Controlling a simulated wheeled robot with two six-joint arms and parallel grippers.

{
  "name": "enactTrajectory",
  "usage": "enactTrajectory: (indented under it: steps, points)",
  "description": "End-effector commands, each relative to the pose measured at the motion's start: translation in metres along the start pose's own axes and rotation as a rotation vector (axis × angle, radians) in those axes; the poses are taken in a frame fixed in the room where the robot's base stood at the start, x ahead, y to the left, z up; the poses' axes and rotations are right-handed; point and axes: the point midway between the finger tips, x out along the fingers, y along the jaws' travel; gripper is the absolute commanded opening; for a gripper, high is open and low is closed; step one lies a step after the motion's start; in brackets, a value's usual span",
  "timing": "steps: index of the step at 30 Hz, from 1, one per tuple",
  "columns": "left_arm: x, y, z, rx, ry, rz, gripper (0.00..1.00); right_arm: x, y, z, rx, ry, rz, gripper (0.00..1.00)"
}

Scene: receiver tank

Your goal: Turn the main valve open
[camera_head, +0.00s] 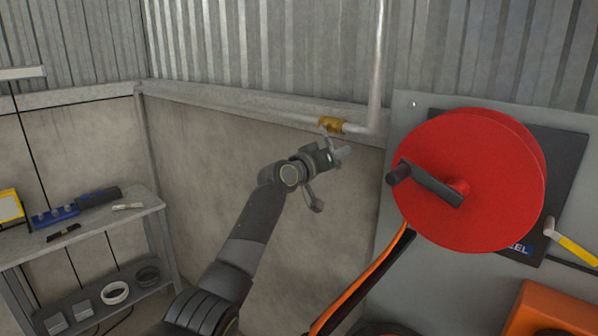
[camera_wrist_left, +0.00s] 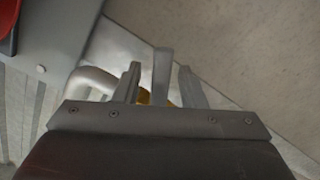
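The main valve has a yellow-brass body (camera_head: 331,125) on a pale pipe along the back wall. The brass also shows partly in the left wrist view (camera_wrist_left: 145,97), behind my fingers. My left gripper (camera_head: 338,154) is just below the valve in the head view. In the left wrist view its two fingers (camera_wrist_left: 160,68) are apart. A flat grey lever (camera_wrist_left: 162,72), seemingly the valve handle, shows between them with a gap on each side. The gripper hides part of the valve, and whether it touches the lever cannot be told. My right gripper is out of view.
A large red reel (camera_head: 490,180) with a black crank is mounted on a grey panel at the right. The vertical pipe (camera_head: 377,60) rises beside the valve. A shelf (camera_head: 150,207) with tools stands at the left. An orange box (camera_head: 555,310) is at the lower right.

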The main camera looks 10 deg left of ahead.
Motion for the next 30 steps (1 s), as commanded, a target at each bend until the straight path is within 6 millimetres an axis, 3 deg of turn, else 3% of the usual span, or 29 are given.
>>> enactTrajectory:
  steps: [17,30]
  points:
    - [-0.068,-0.002,0.002,0.001,0.003,-0.003,0.37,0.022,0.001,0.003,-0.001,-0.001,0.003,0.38]
    - [-0.133,-0.002,0.002,0.002,0.002,-0.004,0.37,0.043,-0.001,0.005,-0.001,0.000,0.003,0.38]
